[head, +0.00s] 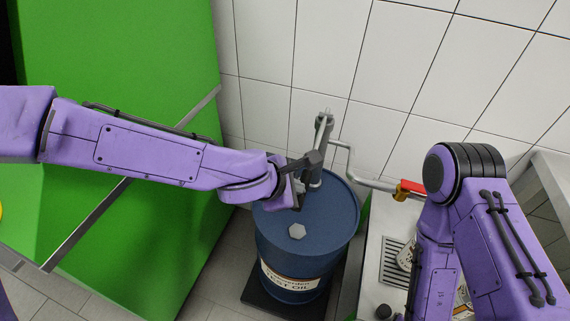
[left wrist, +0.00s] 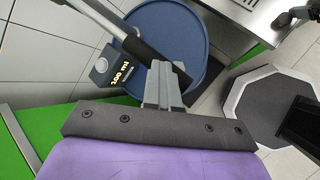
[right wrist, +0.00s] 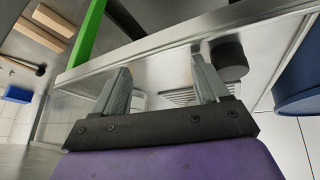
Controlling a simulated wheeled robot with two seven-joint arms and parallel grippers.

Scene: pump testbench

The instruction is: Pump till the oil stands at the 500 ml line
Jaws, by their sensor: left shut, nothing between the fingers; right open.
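The blue oil drum (head: 308,262) stands upright with a grey hand pump (head: 324,135) on its lid. A bent spout pipe runs right from the pump to a red and yellow part (head: 410,188). My left gripper (head: 312,163) is shut and empty beside the pump. In the left wrist view its closed fingers (left wrist: 162,85) lie against or just over the lever's dark grip (left wrist: 158,58); contact is unclear. A plate marked "100 ml" (left wrist: 115,72) is on the pump. My right gripper (right wrist: 163,88) is open above the metal bench. A pale container (head: 406,257) is partly hidden by my right arm; its oil level is not visible.
The metal bench (head: 372,262) with a slotted grate (head: 393,270) stands right of the drum. A green panel (head: 130,60) fills the left and a tiled wall (head: 400,60) the back. Wooden blocks (right wrist: 52,20) and a blue box (right wrist: 18,94) lie left in the right wrist view.

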